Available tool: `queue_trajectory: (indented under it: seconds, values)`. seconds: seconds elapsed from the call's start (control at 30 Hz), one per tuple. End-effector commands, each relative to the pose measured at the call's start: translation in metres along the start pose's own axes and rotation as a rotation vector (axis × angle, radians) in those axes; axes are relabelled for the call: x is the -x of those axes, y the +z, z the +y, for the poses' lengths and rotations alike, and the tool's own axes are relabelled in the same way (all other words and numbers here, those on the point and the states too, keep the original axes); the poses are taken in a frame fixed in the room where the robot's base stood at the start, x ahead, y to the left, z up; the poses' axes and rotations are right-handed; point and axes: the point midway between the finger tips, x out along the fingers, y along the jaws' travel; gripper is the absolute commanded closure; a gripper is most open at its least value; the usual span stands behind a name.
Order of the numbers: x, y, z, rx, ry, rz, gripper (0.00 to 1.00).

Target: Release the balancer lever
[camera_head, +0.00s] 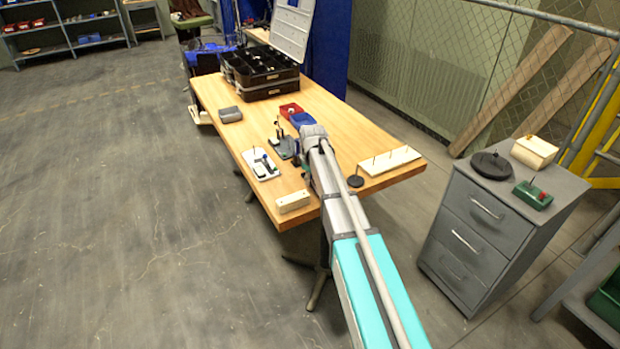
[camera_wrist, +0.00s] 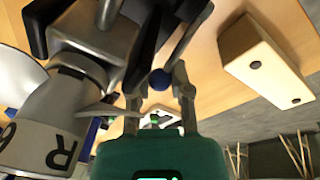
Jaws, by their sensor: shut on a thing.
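In the wrist view, the two fingers of my gripper (camera_wrist: 160,86) are closed around a dark blue ball knob (camera_wrist: 160,79), which looks like the end of the balancer lever. The lever's shaft and base cannot be made out clearly there. In the head view, my arm reaches over the near part of the wooden table (camera_head: 338,113) and hides most of the gripper. A dark device with an upright handle (camera_head: 284,147) stands just left of the arm's end. A white plate with a black-handled mechanism (camera_head: 262,166) lies further left. I cannot tell which device bears the knob.
A cream block (camera_head: 292,202) lies at the table's near edge, close to the gripper in the wrist view (camera_wrist: 262,62). A pale board with thin pegs (camera_head: 389,160) lies right of the arm. Dark organiser cases (camera_head: 262,88) stand at the back. A grey drawer cabinet (camera_head: 480,235) stands at right.

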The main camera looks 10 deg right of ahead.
Motion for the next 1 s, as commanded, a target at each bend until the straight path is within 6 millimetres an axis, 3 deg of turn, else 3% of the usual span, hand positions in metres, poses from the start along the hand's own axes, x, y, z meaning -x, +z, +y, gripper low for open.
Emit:
queue_trajectory:
  seconds: [0.17, 0.2, 0.4, 0.77, 1.0]
  values:
    - [0.0, 0.0, 0.001, 0.0, 0.001, -0.002, 1.0]
    - [0.0, 0.0, 0.001, 0.0, 0.001, -0.002, 0.7]
    - [0.0, 0.0, 0.001, 0.0, 0.0, -0.002, 0.38]
    - [0.001, 0.0, 0.0, 0.0, 0.001, -0.003, 0.38]
    - [0.02, -0.003, -0.005, -0.01, 0.029, -0.024, 0.38]
